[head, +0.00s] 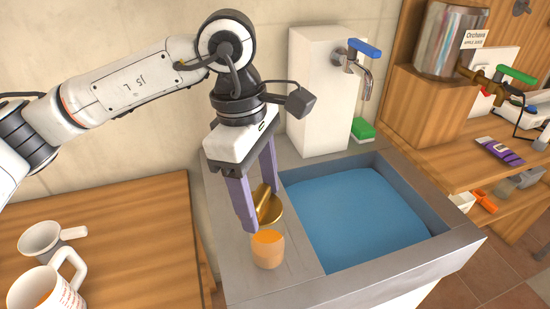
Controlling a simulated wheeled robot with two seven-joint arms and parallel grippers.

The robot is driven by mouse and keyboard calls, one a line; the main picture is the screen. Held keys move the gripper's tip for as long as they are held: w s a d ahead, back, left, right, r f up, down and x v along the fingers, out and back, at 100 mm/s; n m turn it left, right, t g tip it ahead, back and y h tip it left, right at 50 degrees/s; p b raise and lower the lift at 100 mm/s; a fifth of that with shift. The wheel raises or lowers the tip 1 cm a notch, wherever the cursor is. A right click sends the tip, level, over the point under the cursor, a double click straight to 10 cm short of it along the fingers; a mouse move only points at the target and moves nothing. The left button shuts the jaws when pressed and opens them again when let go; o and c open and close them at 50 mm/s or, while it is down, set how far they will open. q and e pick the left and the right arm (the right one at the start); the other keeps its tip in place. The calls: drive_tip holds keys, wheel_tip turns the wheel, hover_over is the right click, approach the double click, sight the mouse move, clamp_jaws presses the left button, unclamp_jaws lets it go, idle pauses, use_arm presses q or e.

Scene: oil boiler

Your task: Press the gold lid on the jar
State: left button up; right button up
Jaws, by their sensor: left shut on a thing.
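My left gripper (262,209) comes down from above with its purple fingers over the grey counter left of the basin. It is shut on the gold lid (272,205), a shiny round piece that looks tilted between the fingers; one finger hides part of it. The jar (267,252), a small orange-tan cup shape with a brighter orange top, stands upright on the counter just below and in front of the lid. The lid looks apart from the jar's top, but the exact gap is hard to tell. My right gripper is not in view.
A basin of blue water (355,217) lies right of the jar. A white block with a blue-handled tap (362,60) and a green sponge (362,130) stand behind. White mugs (45,285) sit on the wooden table at left. Wooden shelves (445,160) stand at right.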

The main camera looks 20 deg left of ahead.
sight(267, 205)
use_arm(q)
drive_tip(key=shift+w+d+r+n, duration=0.35)
drive_tip(key=shift+w+r+n, duration=0.15)
drive_tip(key=shift+w+n, duration=0.25)
drive_tip(key=shift+s+f+b, duration=0.2)
drive_tip(key=shift+f+b, duration=0.15)
drive_tip(key=shift+f, duration=0.35)
drive_tip(key=shift+f+b, duration=0.4)
drive_tip(key=shift+f, duration=0.35)
drive_tip(key=shift+f+b, duration=0.6)
drive_tip(key=shift+f, duration=0.35)
drive_tip(key=shift+w+f+b, duration=0.1)
drive_tip(key=shift+f+b, duration=0.6)
drive_tip(key=shift+f, duration=0.05)
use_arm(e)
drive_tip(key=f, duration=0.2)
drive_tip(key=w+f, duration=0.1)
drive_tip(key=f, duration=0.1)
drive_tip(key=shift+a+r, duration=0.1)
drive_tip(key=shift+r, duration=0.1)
use_arm(q)
drive_tip(key=shift+b, duration=0.5)
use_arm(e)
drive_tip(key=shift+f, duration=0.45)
use_arm(q)
drive_tip(key=shift+f+b, duration=0.15)
drive_tip(key=shift+b, duration=0.45)
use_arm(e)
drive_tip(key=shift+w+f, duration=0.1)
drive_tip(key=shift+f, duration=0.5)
